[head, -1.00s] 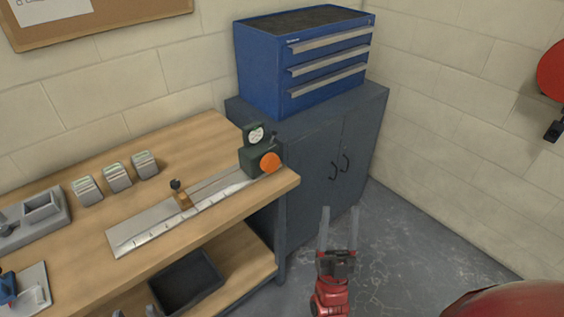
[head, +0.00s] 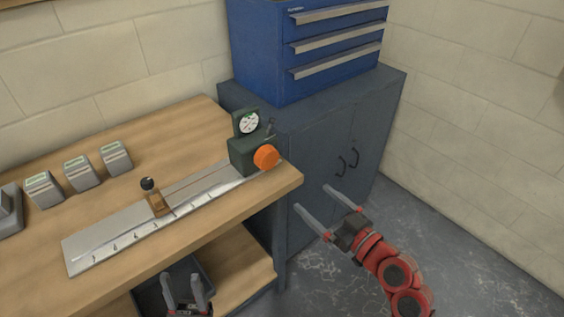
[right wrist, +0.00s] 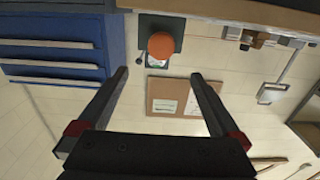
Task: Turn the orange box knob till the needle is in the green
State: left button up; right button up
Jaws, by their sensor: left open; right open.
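The dark green box (head: 243,153) stands at the right end of a metal ruled plate (head: 110,238) on the bench. Its orange knob (head: 266,157) faces the front right, and a white round dial (head: 249,123) rises above it. The needle is too small to read. My right gripper (head: 312,198) is open and empty, beyond the bench's right edge, lower than the knob and apart from it. In the right wrist view the knob (right wrist: 161,45) appears between and beyond the open fingers (right wrist: 160,74). My left gripper (head: 181,276) is open and empty at the bottom, over the lower shelf.
A brass slider with a black knob (head: 154,200) sits on the ruled plate. Several grey blocks (head: 80,173) stand at the bench's back. A dark cabinet (head: 305,130) with a blue drawer chest (head: 270,60) stands behind the right end. A dark bin (head: 150,300) is below. The floor at right is clear.

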aim_at(270, 162)
jog(key=p+x, duration=0.4)
jog(key=x, duration=1.1)
jog(key=shift+w+a+r+p, duration=0.1)
jog(key=shift+w+a+p, duration=0.1)
jog(key=shift+a+p, duration=0.1)
jog(key=shift+x, duration=0.8)
jog(key=c, duration=1.2)
